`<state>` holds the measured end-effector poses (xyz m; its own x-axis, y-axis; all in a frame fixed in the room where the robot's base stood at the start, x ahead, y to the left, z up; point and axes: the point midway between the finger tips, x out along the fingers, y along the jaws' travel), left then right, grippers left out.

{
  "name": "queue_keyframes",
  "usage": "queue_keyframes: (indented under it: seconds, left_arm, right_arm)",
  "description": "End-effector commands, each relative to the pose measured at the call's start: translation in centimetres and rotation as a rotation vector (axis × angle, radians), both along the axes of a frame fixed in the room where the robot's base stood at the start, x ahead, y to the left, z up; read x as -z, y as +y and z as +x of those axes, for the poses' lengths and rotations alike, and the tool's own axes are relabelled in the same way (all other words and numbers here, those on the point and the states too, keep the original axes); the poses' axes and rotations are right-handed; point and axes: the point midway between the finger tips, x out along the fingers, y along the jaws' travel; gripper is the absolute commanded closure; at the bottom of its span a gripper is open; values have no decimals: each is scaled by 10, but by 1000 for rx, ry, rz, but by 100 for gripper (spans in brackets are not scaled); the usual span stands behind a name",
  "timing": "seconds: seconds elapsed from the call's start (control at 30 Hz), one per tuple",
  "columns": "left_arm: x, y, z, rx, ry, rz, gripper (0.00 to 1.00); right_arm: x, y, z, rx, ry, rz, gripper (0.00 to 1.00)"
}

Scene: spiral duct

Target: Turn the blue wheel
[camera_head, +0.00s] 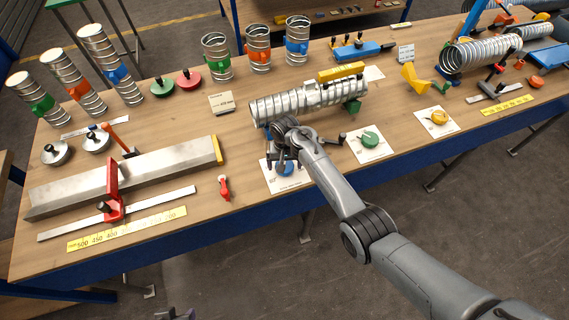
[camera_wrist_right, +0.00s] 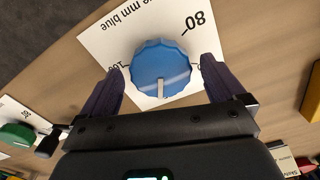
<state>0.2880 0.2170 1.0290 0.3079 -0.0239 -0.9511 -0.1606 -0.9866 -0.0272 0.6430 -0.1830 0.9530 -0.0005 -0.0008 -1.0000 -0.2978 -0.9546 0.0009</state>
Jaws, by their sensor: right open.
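The blue wheel (camera_head: 286,170) sits on a white card on the table, mostly hidden by my right gripper in the head view. In the right wrist view the blue wheel (camera_wrist_right: 161,68) is a ridged knob with a white pointer line. Its card (camera_wrist_right: 112,38) shows "80" and "mm blue". My right gripper (camera_head: 283,157) is over the wheel. In the wrist view my right gripper (camera_wrist_right: 163,66) is open, with one dark finger on each side of the wheel; contact is unclear. A dark tip, apparently my left gripper (camera_head: 175,314), barely shows at the bottom edge.
A green wheel (camera_head: 370,139) and a yellow wheel (camera_head: 438,117) sit on cards to the right. A ribbed metal duct (camera_head: 290,104) lies behind my right gripper. A red-handled tool (camera_head: 223,187) and a metal beam (camera_head: 130,178) lie to the left.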

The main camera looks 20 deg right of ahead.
Motion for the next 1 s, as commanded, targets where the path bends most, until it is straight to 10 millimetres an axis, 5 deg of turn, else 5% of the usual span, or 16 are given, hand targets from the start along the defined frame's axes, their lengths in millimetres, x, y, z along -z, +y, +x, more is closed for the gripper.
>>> queue_keyframes:
  seconds: [0.33, 0.7, 1.0]
  left_arm:
    - [1, 2, 0, 6, 1, 10, 57]
    - [1, 3, -1, 9, 2, 13, 57]
    - [-2, 1, -1, 3, 2, 6, 57]
  right_arm:
    - [2, 0, 0, 0, -1, 0, 4]
    - [2, 0, 0, 0, -1, 0, 60]
    - [1, 0, 0, -37, 0, 0, 60]
